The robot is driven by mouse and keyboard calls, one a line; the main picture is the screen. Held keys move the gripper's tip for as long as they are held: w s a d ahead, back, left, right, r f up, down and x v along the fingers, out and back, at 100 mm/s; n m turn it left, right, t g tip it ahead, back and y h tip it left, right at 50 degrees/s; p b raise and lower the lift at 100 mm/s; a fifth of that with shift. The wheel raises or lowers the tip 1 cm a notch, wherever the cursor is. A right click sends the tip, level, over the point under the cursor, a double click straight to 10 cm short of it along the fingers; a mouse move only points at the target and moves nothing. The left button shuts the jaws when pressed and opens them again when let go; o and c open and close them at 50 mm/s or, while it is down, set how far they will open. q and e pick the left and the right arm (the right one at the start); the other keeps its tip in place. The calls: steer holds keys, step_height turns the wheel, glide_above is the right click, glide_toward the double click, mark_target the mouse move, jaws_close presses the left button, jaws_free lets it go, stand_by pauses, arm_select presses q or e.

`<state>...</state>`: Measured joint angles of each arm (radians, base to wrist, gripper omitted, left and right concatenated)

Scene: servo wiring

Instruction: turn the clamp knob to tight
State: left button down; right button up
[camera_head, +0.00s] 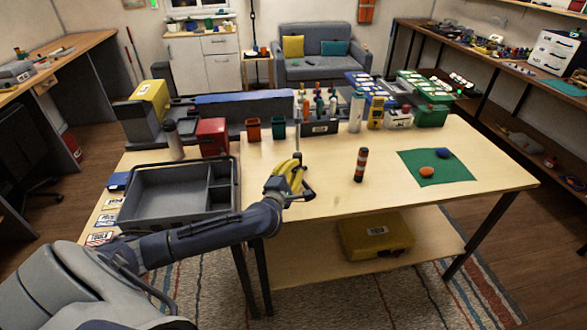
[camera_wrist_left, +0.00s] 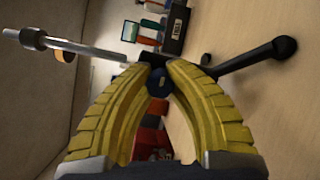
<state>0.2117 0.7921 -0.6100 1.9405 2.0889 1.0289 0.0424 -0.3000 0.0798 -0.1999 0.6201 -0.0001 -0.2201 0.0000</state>
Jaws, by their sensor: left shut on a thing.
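My left gripper (camera_head: 294,177) reaches over the front left part of the table. Its ribbed yellow fingers are closed in on a small dark blue knob (camera_wrist_left: 158,82), which sits between the fingertips in the left wrist view. The knob is on a black stand (camera_wrist_left: 240,62) with a metal rod (camera_wrist_left: 85,47). I cannot tell the knob's turn angle. My right gripper is not in view.
A dark divided tray (camera_head: 140,215) lies left of my gripper. An orange-and-black striped cylinder (camera_head: 361,165) stands to the right. A green mat (camera_head: 450,173) with an orange and a blue lump lies farther right. Bottles and bins line the back. The table's middle front is clear.

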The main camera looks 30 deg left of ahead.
arm_select(q)
steer(key=shift+m, duration=0.3)
stand_by(0.4)
steer(key=c, duration=1.1)
jaws_free()
steer(key=s, duration=0.3)
steer(key=s+d, duration=0.1)
steer(key=s, duration=0.3)
steer(key=s+d, duration=0.1)
steer(key=s, duration=0.3)
steer(key=shift+s+d, duration=0.15)
steer(key=shift+s, duration=0.25)
steer(key=shift+d+r, duration=0.1)
